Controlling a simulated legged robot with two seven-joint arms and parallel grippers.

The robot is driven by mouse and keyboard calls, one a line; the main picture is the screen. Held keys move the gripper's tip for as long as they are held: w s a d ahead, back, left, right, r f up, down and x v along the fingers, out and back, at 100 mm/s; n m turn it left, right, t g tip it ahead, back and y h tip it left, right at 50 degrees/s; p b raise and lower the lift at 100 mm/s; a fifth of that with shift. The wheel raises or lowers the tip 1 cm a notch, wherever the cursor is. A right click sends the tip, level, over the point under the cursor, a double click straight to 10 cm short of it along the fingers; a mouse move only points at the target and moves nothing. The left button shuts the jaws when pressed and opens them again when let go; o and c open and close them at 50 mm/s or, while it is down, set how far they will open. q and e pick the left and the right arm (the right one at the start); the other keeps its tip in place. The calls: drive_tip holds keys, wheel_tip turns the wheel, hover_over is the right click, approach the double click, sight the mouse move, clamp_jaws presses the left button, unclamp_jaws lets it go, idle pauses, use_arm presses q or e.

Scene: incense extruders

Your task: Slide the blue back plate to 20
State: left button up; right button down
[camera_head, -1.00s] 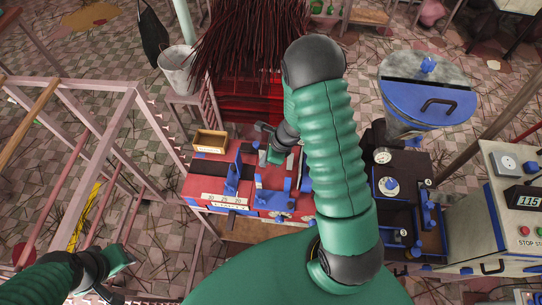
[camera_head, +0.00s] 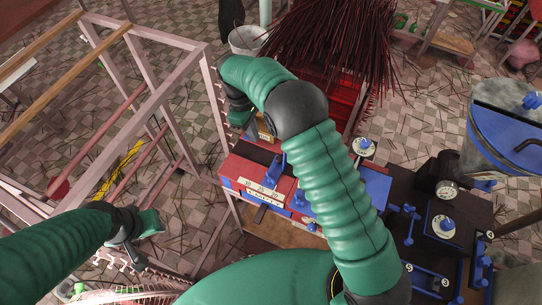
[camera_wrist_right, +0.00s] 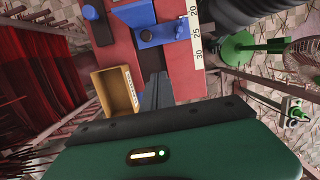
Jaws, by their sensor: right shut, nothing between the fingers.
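The blue back plate (camera_head: 277,172) stands on the red machine bench beside a pale number scale (camera_head: 262,190). In the right wrist view the blue plate (camera_wrist_right: 155,36) sits across a dark track, its right end close to the 25 mark on the scale (camera_wrist_right: 196,40). My right gripper (camera_wrist_right: 156,80) is shut and empty, its fingers over the dark track on the 30 side of the plate, apart from it. In the head view the right gripper (camera_head: 241,117) is partly hidden by its own wrist. My left gripper (camera_head: 150,225) hangs far left of the bench; its jaws are unclear.
A small wooden box (camera_wrist_right: 117,92) lies beside the right fingers on the bench. Another blue fitting (camera_wrist_right: 92,12) stands farther along. Dark red incense sticks (camera_head: 330,40) rise behind the bench. A pink metal frame (camera_head: 205,85) stands to its left.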

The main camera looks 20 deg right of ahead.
drive_tip(key=n, duration=0.1)
drive_tip(key=p, duration=0.2)
approach(273, 161)
drive_tip(key=shift+n+h, duration=0.3)
drive_tip(key=shift+h, duration=0.1)
drive_tip(key=a+f, duration=0.1)
drive_tip(key=f, duration=0.1)
drive_tip(key=w+a+f, duration=0.1)
drive_tip(key=f, duration=0.1)
drive_tip(key=shift+w+a, duration=0.1)
drive_tip(key=shift+a, duration=0.25)
drive_tip(key=shift+s+d+f+p, duration=0.1)
drive_tip(key=shift+s+d+p, duration=0.25)
drive_tip(key=shift+d+p, duration=0.15)
drive_tip(key=shift+s+d+p, duration=0.35)
drive_tip(key=shift+s+d, duration=0.05)
drive_tip(key=shift+d, duration=0.2)
drive_tip(key=shift+s+d+f, duration=0.2)
drive_tip(key=shift+s+d, duration=0.2)
drive_tip(key=shift+s, duration=0.1)
drive_tip(key=shift+w+f, duration=0.1)
